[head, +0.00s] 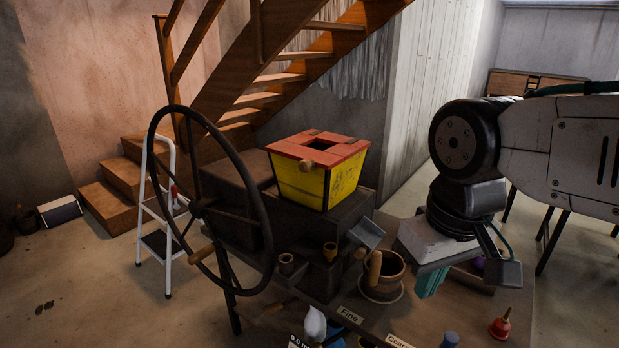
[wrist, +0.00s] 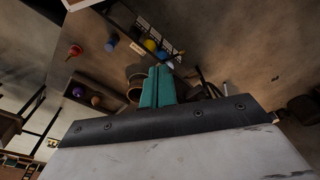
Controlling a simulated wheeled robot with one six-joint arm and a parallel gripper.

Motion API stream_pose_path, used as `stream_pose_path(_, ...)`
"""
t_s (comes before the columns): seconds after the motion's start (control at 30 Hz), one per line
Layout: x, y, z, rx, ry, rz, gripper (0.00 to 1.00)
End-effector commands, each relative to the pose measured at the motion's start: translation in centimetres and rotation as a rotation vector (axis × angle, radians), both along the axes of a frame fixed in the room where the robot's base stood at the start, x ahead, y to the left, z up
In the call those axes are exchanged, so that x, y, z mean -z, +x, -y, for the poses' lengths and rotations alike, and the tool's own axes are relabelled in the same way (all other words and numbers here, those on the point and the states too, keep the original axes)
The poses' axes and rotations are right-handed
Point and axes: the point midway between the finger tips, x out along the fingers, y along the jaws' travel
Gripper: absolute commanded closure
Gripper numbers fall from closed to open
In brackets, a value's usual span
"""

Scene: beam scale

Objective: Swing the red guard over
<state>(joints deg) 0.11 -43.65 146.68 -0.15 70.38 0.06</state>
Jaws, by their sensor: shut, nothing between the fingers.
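The red guard (head: 345,150) lies flat on top of the yellow hopper (head: 313,186) of a dark mill in the head view. It has a dark square opening and a wooden peg (head: 306,165) at its front edge. I cannot tell where the guard ends and a fixed red rim begins. My gripper (head: 428,284) has teal fingers, pressed together and empty. It is right of the hopper and lower in the picture, apart from the guard. Its fingers also show in the wrist view (wrist: 157,86), where the guard is not seen.
A large dark handwheel (head: 157,134) stands left of the hopper. A wooden cup (head: 390,267) on a saucer stands between mill and gripper. A red bell-shaped object (head: 501,325) and a blue cylinder (head: 449,340) are on the table. Open space lies above the hopper.

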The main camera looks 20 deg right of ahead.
Motion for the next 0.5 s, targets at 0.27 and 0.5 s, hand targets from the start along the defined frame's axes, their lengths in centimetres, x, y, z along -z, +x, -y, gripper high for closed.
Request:
stream_pose_path(0.27, 0.8, 2.7, -3.3, 0.206, 0.244, -0.061, 1.0)
stream_pose_path(0.5, 0.7, 10.7, -8.4, 0.722, 0.732, -0.199, 1.0)
